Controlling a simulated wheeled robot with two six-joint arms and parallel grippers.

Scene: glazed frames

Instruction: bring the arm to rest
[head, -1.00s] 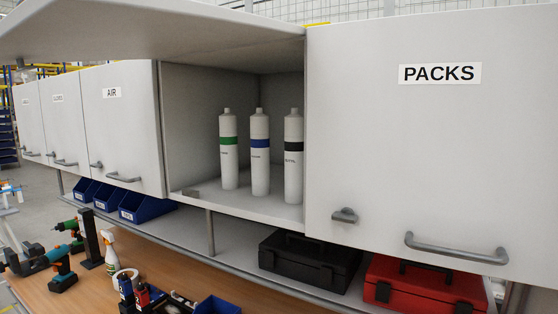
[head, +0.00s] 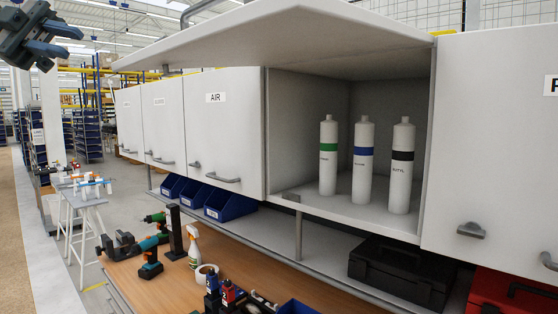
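My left gripper (head: 68,42) is at the top left corner of the head view, up in the air. Its two blue-grey fingers point right with a small gap between them, and I see nothing held. It is well apart from the cabinets and the bench. My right gripper is not in view.
An overhead cabinet's door (head: 290,38) is lifted open; inside stand a green-banded (head: 328,165), a blue-banded (head: 362,170) and a black-banded bottle (head: 402,175). The AIR cabinet (head: 225,125) is shut. Below are a black case (head: 400,275), red case (head: 510,295) and cluttered bench (head: 185,285).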

